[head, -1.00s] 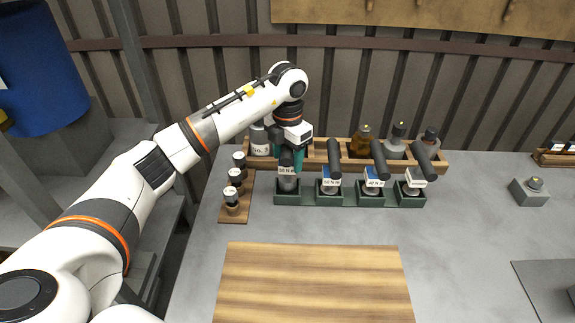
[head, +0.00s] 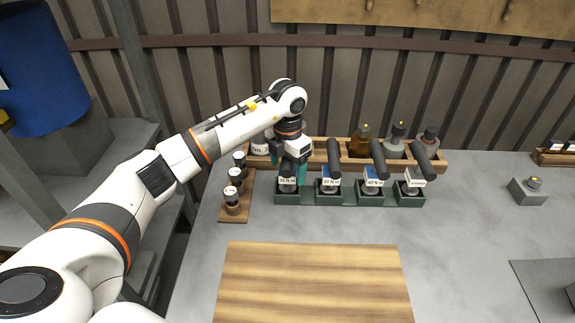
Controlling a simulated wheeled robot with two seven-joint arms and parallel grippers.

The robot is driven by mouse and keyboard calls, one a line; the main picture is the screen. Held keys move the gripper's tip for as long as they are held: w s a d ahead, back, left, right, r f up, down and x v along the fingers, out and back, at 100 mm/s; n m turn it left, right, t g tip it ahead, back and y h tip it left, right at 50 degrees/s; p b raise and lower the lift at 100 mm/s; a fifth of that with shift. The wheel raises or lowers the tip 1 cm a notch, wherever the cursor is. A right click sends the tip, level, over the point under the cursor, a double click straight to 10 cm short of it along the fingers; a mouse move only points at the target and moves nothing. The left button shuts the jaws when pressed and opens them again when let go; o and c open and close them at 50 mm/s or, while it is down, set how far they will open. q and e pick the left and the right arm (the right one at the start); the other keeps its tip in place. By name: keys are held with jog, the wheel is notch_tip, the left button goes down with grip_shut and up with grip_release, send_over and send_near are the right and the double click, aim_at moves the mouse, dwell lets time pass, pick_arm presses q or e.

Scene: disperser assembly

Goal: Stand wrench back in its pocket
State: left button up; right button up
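My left gripper (head: 290,172) reaches in from the left and points down over the leftmost pocket of the green holder (head: 350,200). Its teal fingers are around the upper part of a wrench with a white label (head: 287,182), and it looks shut on it. The wrench is roughly upright with its lower end inside that pocket; whether it touches the bottom is hidden. Three other wrenches with black handles (head: 334,155) (head: 379,158) (head: 424,160) stand in the other pockets. My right gripper is not in view.
A wooden rack (head: 322,152) with several bottles stands behind the holder. A wooden board (head: 315,285) lies in front. The grey bench to the right is mostly clear.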

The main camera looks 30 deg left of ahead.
pick_arm(q)
jog(key=shift+r, duration=0.55)
notch_tip(320, 180, up, 11)
jog(key=shift+r+b, duration=0.1)
jog(key=shift+b, duration=0.75)
jog(key=shift+d, duration=0.1)
